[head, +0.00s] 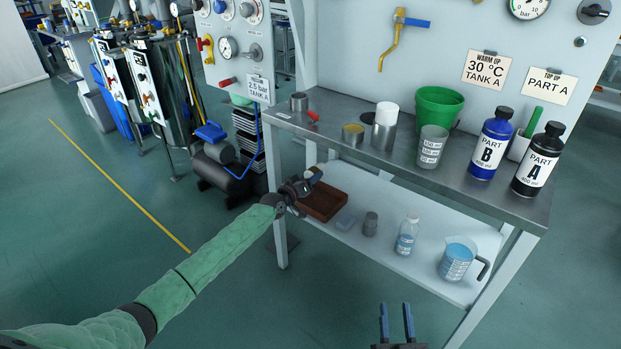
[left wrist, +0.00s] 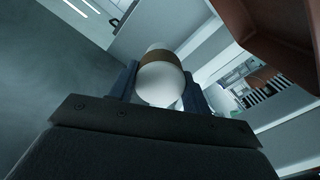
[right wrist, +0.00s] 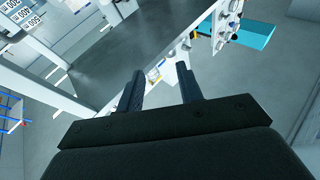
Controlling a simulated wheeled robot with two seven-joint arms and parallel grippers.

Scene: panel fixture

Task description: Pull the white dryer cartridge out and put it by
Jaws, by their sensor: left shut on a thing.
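My left gripper (head: 308,182) is beside the front left of the bench, near the brown tray (head: 338,208) on the lower shelf. In the left wrist view, the left gripper (left wrist: 160,88) is shut on a white rounded piece with a brown band (left wrist: 160,85), which looks like the white dryer cartridge. In the head view it is mostly hidden by the gripper. The tray also shows in the left wrist view (left wrist: 262,38). My right gripper (head: 396,325) is open and empty in front of the bench; it also shows in the right wrist view (right wrist: 160,92).
On the steel bench top (head: 470,190) stand a metal cylinder with a white top (head: 386,135), a green pot (head: 438,108), a clear beaker (head: 431,148) and bottles B (head: 489,145) and A (head: 538,160). The lower shelf holds a small bottle (head: 406,238) and a jug (head: 456,262).

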